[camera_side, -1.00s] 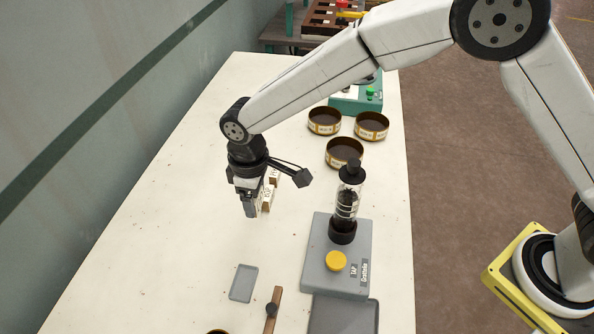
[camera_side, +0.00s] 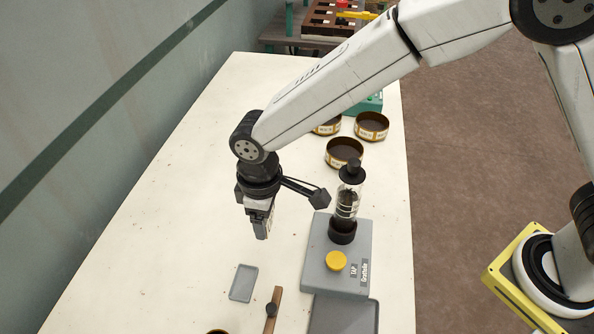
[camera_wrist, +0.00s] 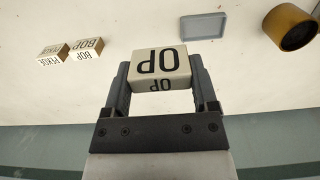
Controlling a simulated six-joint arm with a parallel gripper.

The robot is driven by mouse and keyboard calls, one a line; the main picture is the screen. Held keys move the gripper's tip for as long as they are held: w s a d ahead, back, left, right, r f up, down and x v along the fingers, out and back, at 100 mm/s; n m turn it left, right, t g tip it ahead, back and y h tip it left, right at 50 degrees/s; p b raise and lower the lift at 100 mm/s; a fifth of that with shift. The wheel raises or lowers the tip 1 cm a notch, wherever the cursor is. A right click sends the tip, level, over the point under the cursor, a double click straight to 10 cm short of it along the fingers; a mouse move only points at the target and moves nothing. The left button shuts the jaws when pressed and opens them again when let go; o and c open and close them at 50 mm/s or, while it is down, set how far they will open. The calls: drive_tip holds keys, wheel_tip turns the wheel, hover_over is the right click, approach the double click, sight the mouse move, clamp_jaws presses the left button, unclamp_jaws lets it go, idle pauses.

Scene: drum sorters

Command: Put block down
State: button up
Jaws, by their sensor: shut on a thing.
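My gripper (camera_side: 261,228) points down over the pale table, to the left of the grey device, with its jaws near the table surface. In the wrist view my gripper (camera_wrist: 160,80) is shut on a cream block (camera_wrist: 161,63) with a wooden edge. Dark letters reading "OP" show upside down on two of its faces. In the side view the fingers hide most or all of this block. Whether the block touches the table, I cannot tell.
Two lettered blocks (camera_wrist: 86,46) (camera_wrist: 53,53) lie at left in the wrist view. A small grey tray (camera_side: 243,283) lies toward the front. The grey device (camera_side: 318,262) bears a glass tube and yellow button. Several round brown bowls (camera_side: 345,154) stand farther back.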

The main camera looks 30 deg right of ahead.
drive_tip(key=s+d+r, duration=0.1)
drive_tip(key=s+r, duration=0.1)
drive_tip(key=s, duration=1)
hover_over(244, 284)
drive_tip(key=s+d, duration=0.1)
wheel_tip(244, 284, down, 8)
drive_tip(key=shift+f, duration=0.1)
drive_tip(key=shift+w+a+f, duration=0.3)
drive_tip(key=shift+f, duration=0.2)
drive_tip(key=shift+w+a+f, duration=0.15)
drive_tip(key=shift+w+f, duration=0.05)
drive_tip(key=shift+f, duration=1.65)
drive_tip(key=shift+f, duration=0.15)
